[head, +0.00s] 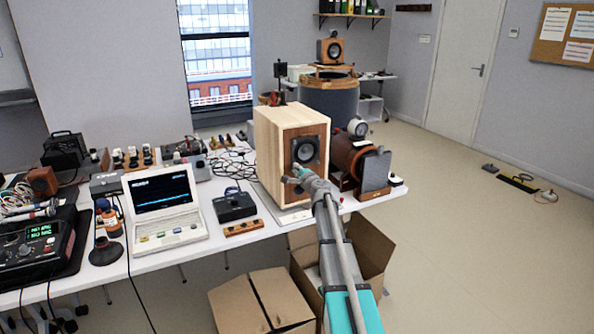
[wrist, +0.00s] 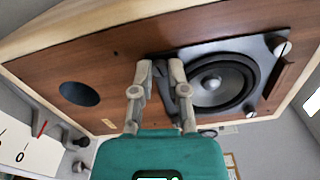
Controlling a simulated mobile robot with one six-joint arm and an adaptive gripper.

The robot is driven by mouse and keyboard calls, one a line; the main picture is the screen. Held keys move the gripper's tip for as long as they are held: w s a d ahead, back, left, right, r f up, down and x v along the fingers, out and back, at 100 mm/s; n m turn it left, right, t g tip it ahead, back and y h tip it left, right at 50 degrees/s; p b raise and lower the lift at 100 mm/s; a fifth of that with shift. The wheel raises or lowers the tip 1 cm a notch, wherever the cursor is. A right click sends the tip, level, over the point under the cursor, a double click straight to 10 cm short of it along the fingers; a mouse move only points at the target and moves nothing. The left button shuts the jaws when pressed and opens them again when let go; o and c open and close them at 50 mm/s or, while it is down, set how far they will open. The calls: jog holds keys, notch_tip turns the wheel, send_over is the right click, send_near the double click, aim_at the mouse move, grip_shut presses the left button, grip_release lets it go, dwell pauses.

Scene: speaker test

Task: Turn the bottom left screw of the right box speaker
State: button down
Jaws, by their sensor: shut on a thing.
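The box speaker (head: 277,128), pale wood with a darker brown front, stands on the bench in the head view. Its round black driver (head: 305,150) sits in a dark square frame; it also shows in the wrist view (wrist: 222,84). My gripper (head: 297,172) reaches the frame's lower left corner. In the wrist view its two fingers (wrist: 162,72) close around the frame's corner nearest the port side. The screw there is hidden between the fingertips. A silver screw (wrist: 282,48) shows at another corner. A dark round port (wrist: 80,92) lies in the front panel.
A brown round device (head: 345,152) with a grey plate stands close to the right of the speaker. A laptop (head: 162,207) and a black box (head: 234,207) stand to the left.

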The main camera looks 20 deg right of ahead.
jog(key=shift+m, duration=1.2)
jog(key=c, duration=0.6)
grip_release()
jog(key=shift+c, duration=0.2)
jog(key=shift+s, duration=0.1)
jog(key=s, duration=1.2)
jog(key=shift+d, duration=0.2)
jog(key=shift+w, duration=0.1)
